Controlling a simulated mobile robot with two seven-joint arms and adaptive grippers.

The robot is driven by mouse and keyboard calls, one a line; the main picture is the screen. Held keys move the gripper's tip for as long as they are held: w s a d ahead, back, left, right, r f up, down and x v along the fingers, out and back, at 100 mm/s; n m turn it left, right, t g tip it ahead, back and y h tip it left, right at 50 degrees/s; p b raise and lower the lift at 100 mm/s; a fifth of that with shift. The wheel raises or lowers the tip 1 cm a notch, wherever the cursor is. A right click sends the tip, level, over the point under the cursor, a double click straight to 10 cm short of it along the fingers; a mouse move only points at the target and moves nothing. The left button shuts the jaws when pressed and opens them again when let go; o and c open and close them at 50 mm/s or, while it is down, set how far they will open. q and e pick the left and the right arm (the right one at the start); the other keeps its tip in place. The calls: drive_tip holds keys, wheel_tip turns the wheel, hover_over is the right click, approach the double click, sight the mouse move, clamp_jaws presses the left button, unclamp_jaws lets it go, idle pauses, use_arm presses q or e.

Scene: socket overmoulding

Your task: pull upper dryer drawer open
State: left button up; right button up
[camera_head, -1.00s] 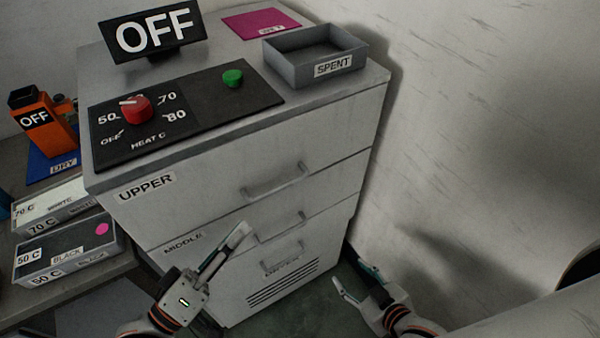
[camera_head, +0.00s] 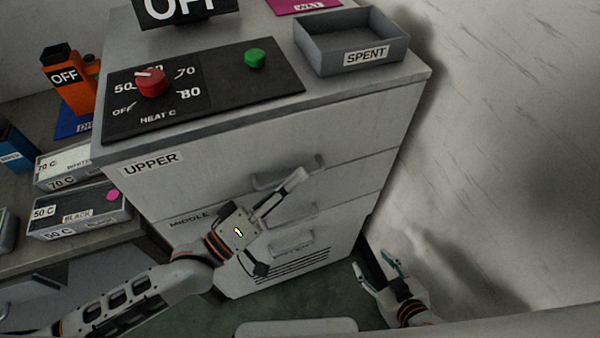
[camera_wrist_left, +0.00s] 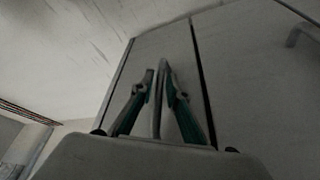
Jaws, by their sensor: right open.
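The upper drawer (camera_head: 190,195) of the grey dryer cabinet carries the UPPER label and appears shut. Its bar handle (camera_head: 270,181) is on the front. My left gripper (camera_head: 298,178) is at the right part of this handle. In the left wrist view, the fingers of the left gripper (camera_wrist_left: 160,84) lie on either side of a thin bar (camera_wrist_left: 157,105), apparently the handle. Whether they press on it I cannot tell. My right gripper (camera_head: 378,275) is open and empty, low beside the cabinet on the right.
The cabinet top holds the heat panel with a red knob (camera_head: 152,83) and green button (camera_head: 255,58), the OFF sign (camera_head: 185,8) and a SPENT tray (camera_head: 345,70). Labelled trays (camera_head: 55,220) stand on a side table at left. A wall is close at right.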

use_arm(q)
drive_tip(key=shift+x, duration=0.8)
use_arm(e)
drive_tip(key=shift+w+d+r, duration=0.1)
drive_tip(key=shift+w+r, duration=0.05)
drive_tip(key=shift+w, duration=0.05)
drive_tip(key=shift+w, duration=0.1)
use_arm(q)
clamp_jaws()
use_arm(e)
drive_tip(key=shift+w+d, duration=0.1)
drive_tip(key=shift+w, duration=0.05)
drive_tip(key=shift+r, duration=0.1)
